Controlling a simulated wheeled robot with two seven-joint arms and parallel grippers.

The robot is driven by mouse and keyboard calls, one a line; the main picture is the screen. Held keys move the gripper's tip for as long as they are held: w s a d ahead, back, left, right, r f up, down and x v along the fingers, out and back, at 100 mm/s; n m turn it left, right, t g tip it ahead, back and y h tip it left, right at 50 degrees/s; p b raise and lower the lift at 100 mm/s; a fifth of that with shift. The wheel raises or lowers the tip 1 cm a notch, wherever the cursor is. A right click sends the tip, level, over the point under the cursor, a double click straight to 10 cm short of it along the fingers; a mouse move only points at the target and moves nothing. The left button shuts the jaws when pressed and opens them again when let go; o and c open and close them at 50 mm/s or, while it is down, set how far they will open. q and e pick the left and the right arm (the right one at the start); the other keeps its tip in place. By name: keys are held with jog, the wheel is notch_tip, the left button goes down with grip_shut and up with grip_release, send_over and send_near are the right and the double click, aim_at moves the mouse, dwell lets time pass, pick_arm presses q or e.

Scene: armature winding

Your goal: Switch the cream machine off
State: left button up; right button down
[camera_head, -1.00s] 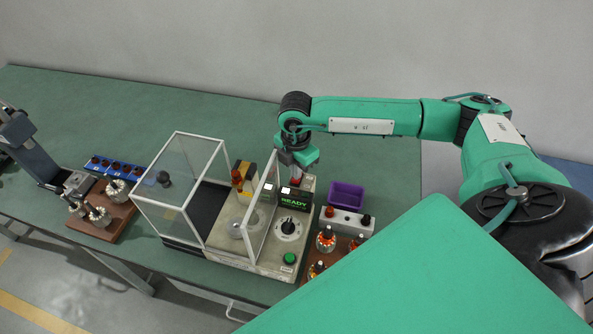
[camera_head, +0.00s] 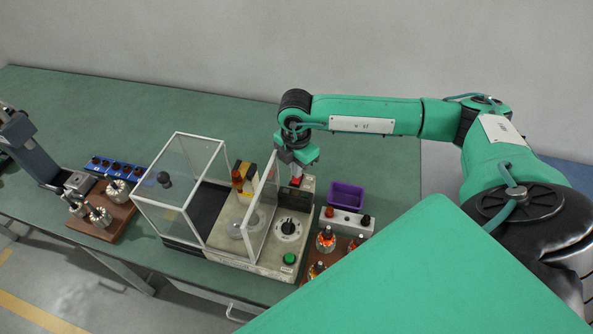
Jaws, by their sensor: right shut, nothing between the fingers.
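The cream machine (camera_head: 226,213) stands on the green bench, with a clear guard box (camera_head: 180,170) on its left and a tilted clear panel over its middle. Its right side has a black dial (camera_head: 288,229) and a green button (camera_head: 289,259). The display area (camera_head: 292,199) behind the dial is dark, with no lit text. A red switch (camera_head: 296,181) sits at the back right. My right gripper (camera_head: 297,167) is shut and empty, pointing down just above the red switch; I cannot tell if it touches. My left gripper is not in view.
A purple bin (camera_head: 346,196), a grey block with coloured knobs (camera_head: 347,221) and a wooden board with orange-topped armatures (camera_head: 342,246) stand close on the right. At left are a blue socket strip (camera_head: 117,167) and a wooden board with metal armatures (camera_head: 103,222). The back bench is clear.

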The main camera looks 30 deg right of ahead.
aim_at(296, 180)
notch_tip(296, 180, up, 5)
jog(key=shift+r+p, duration=0.15)
jog(key=shift+p, duration=1.05)
